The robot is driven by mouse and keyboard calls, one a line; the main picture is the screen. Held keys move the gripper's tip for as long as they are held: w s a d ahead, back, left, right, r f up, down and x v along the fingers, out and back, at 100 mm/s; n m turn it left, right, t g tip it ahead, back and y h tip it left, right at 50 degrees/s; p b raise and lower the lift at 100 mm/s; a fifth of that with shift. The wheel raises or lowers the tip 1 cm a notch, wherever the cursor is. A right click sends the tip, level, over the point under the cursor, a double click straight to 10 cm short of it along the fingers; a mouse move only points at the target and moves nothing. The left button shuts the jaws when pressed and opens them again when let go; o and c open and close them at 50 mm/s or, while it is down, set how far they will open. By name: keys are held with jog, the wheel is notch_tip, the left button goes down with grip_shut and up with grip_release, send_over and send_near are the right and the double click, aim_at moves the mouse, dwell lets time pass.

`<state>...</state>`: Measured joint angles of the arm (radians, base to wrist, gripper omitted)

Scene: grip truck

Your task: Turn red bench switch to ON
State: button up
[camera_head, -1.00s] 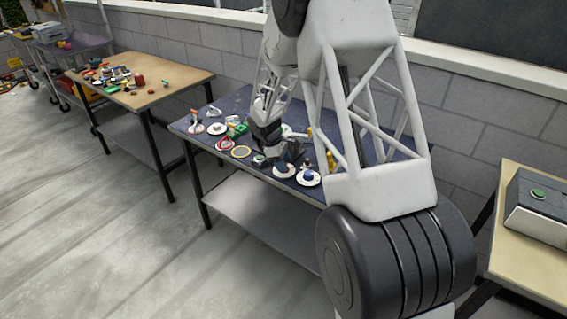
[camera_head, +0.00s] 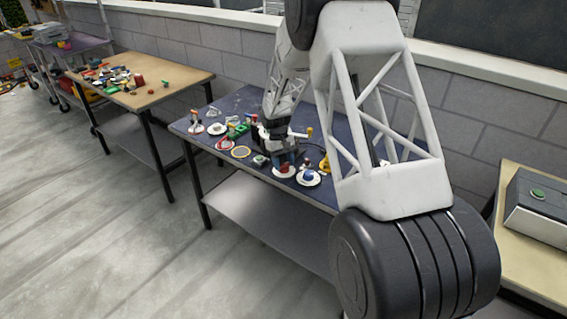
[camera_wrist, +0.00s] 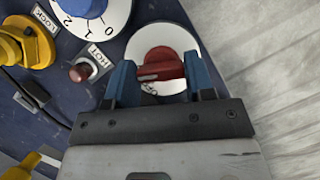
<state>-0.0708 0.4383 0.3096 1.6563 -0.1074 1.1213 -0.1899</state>
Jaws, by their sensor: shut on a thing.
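The red switch (camera_wrist: 162,62) is a knob with a raised bar on a round white plate (camera_wrist: 182,36), at the top centre of the wrist view. In the head view its red knob (camera_head: 285,168) shows near the front edge of the dark blue bench (camera_head: 236,176). My gripper (camera_wrist: 160,70) has its two blue fingers on either side of the knob and is shut on it. In the head view my gripper (camera_head: 281,158) is low over the switch. The plate's markings are mostly hidden, so I cannot read the switch's setting.
A blue dial (camera_wrist: 88,6) with numbers, a small dark red button (camera_wrist: 82,72) by a HOT label and a yellow part (camera_wrist: 36,44) by a LOCK label sit to the left. Several other controls crowd the bench. The bench edge and pale floor (camera_wrist: 270,50) lie right.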

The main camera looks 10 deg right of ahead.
jog(key=shift+m, duration=0.5)
jog(key=o, duration=0.9)
jog(key=v, duration=0.7)
jog(key=shift+w+r, duration=0.15)
jog(key=shift+r, duration=0.25)
